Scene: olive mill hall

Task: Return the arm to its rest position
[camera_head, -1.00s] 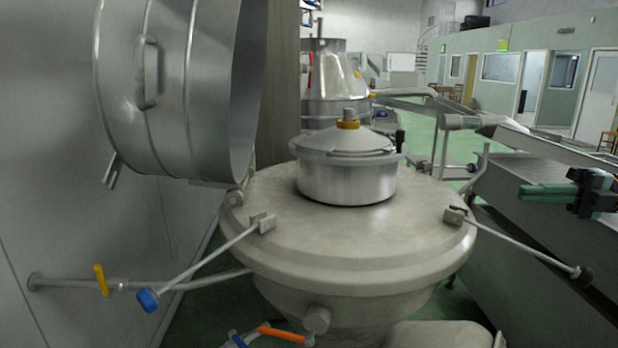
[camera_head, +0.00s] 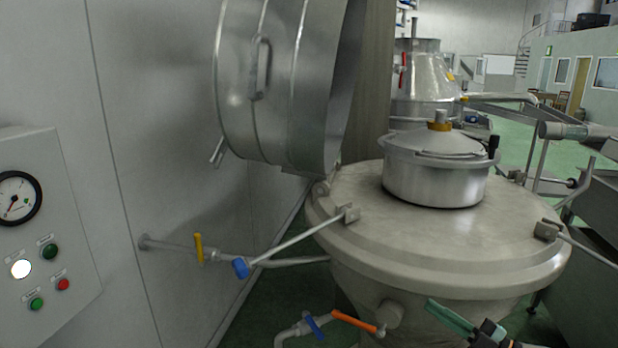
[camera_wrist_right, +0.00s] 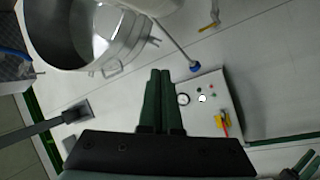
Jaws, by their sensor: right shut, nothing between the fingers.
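My right gripper (camera_head: 432,306) enters the head view at the lower right of centre, in front of the round steel vessel (camera_head: 330,215). Its green fingers are shut together with nothing between them. In the right wrist view, the shut right gripper (camera_wrist_right: 160,73) points up the picture, with the control panel (camera_wrist_right: 232,105) beyond it to the right. What looks like my left gripper (camera_wrist_right: 305,164) shows as green finger-like parts at the lower right corner of that view, cut by the edge. No left arm shows in the head view.
The vessel carries a lidded steel pot (camera_head: 430,180). Handles with a blue knob (camera_head: 240,267), an orange lever (camera_head: 355,321) and a blue lever (camera_head: 315,326) stick out. A control box (camera_head: 45,230) hangs at left.

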